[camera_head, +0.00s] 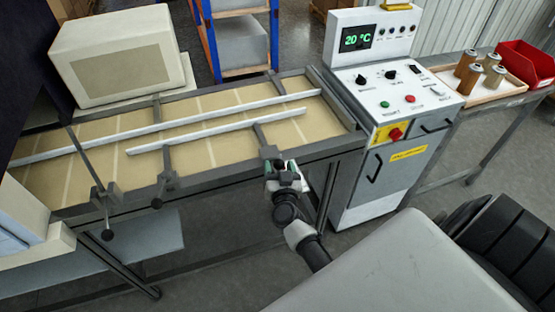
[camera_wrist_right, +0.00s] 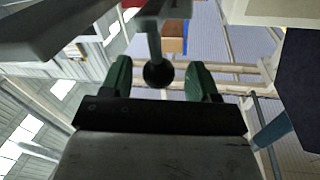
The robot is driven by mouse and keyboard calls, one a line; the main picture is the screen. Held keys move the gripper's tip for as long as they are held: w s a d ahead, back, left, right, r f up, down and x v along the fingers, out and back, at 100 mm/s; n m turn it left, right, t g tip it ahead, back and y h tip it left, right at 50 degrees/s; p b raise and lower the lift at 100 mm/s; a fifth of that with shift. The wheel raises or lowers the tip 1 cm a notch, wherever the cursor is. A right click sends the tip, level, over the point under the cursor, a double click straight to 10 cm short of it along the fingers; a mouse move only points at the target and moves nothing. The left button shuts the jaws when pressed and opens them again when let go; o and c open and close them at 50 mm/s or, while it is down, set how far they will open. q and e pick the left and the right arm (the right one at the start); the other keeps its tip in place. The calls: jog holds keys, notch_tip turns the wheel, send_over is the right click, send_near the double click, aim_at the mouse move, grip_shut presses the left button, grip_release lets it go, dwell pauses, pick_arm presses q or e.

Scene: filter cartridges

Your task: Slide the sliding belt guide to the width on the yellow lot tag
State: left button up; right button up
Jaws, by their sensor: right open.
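The belt guide shows as a short pale rail (camera_head: 215,131) over the tan belt, carried by dark cross rods from brackets on the near frame edge. A longer pale rail (camera_head: 165,127) runs behind it, with a gap between them. My right gripper (camera_head: 283,168) is at the near frame edge, by the bracket of the right-hand rod. In the right wrist view its green fingers are open, with a dark ball knob (camera_wrist_right: 158,75) on a rod between them, apart from both. A yellow label (camera_head: 408,153) is on the cabinet front; its writing is too small to read. My left gripper is not in view.
The control cabinet (camera_head: 395,90) stands at the belt's right end, its display reading 20 °C. A large beige box (camera_head: 125,60) is behind the belt. A side table holds a tray of cartridges (camera_head: 480,75) and a red bin (camera_head: 523,65).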

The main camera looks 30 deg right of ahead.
jog(key=v, duration=0.7)
jog(key=shift+b, duration=0.35)
jog(key=shift+s, duration=0.1)
jog(key=s+a+f+n+g+y+b, duration=0.1)
jog(key=s+a+f+n+g+y, duration=0.2)
jog(key=f, duration=0.7)
jog(key=s+a+f+n+g+y+b, duration=0.1)
jog(key=s+a+f+n+y, duration=0.15)
jog(key=s+f, duration=0.45)
jog(key=s+a+f+n+g+y+b, duration=0.1)
jog(key=s+a+f+n+g+y, duration=0.2)
jog(key=f, duration=0.9)
jog(key=s+d+f+g, duration=0.1)
jog(key=s+f, duration=0.3)
jog(key=s, duration=0.4)
jog(key=s+d+f+g+b, duration=0.1)
jog(key=s+f+g, duration=0.3)
jog(key=s, duration=0.4)
jog(key=s+d+f+n+g, duration=0.1)
jog(key=s+f+g, duration=0.2)
jog(key=s+f, duration=0.3)
jog(key=s+h, duration=0.1)
jog(key=s, duration=0.1)
jog(key=shift+s+d+f, duration=0.2)
jog(key=shift+s+d, duration=0.1)
jog(key=shift+s, duration=0.1)
